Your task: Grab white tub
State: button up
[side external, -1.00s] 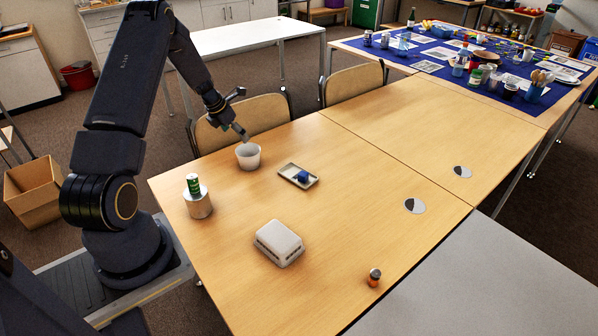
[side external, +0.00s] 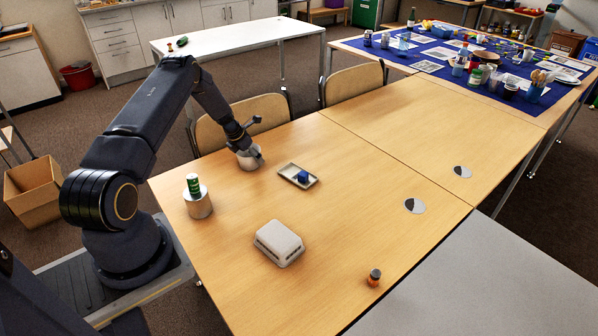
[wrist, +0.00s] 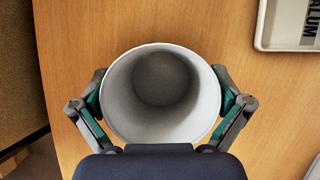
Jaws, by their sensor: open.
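The white tub (side external: 249,163) stands upright on the wooden table near its back left edge. In the wrist view the tub (wrist: 210,95) is open-topped and empty, seen from above. My gripper (side external: 246,151) is at the tub, pointing down. In the wrist view my gripper (wrist: 161,92) is open, with one finger on the left side of the tub and one on the right. The fingers are close beside the tub's wall; I cannot tell whether they touch it. In the side view my gripper hides part of the tub's rim.
A metal can (side external: 199,207) with a green-labelled item (side external: 193,184) on top stands at front left. A white box (side external: 279,243) and a small jar (side external: 374,277) are nearer. Chairs (side external: 244,120) stand behind.

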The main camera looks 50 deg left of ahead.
jog(key=c, duration=0.5)
